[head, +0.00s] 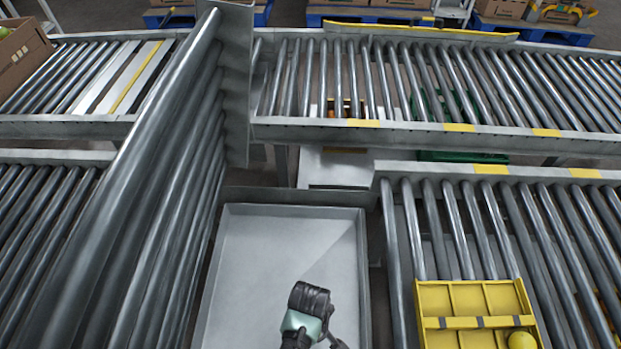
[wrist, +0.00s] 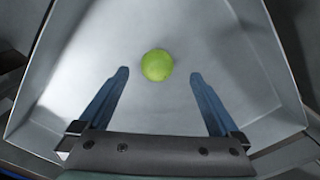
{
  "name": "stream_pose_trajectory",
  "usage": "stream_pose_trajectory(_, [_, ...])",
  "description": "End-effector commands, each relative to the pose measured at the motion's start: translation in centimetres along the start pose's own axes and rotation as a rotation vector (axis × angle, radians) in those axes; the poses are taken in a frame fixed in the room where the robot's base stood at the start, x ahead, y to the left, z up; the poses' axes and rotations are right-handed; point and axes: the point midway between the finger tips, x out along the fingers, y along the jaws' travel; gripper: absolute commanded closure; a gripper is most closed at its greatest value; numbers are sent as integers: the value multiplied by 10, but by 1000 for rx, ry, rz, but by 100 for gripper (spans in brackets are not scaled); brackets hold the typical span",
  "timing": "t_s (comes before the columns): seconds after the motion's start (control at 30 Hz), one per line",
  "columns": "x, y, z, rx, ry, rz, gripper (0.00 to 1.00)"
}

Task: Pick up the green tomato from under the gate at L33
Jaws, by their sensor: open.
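The green tomato (wrist: 157,65) lies on the bare floor of a grey metal tray (wrist: 82,75) in the wrist view. My gripper (wrist: 159,76) is open, with one blue finger on each side. The tomato shows between and slightly beyond the fingertips, apart from both. In the head view my arm reaches down over the same tray (head: 240,250), and the tomato is hidden there. A raised roller section (head: 165,190), which looks like the gate, stands steeply at the tray's left.
Roller conveyors run behind (head: 400,85) and to the right (head: 450,230) of the tray. A yellow compartment tray (head: 433,300) with a yellow ball (head: 522,340) sits on the right conveyor. The metal tray has raised walls. A cardboard box (head: 22,55) stands at far left.

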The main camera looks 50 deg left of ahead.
Motion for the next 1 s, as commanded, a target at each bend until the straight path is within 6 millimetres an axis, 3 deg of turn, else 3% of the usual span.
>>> stream_pose_trajectory(0.1, [25, 4, 2, 2, -1, -2, 2])
stream_pose_trajectory(0.23, [40, 4, 3, 1, -1, -2, 2])
stream_pose_trajectory(0.57, [44, 4, 2, 1, 0, 0, 2])
stream_pose_trajectory(0.9, [44, 4, 2, 1, 0, 0, 63])
stream_pose_trajectory(1.0, [44, 4, 2, 1, 0, 0, 64])
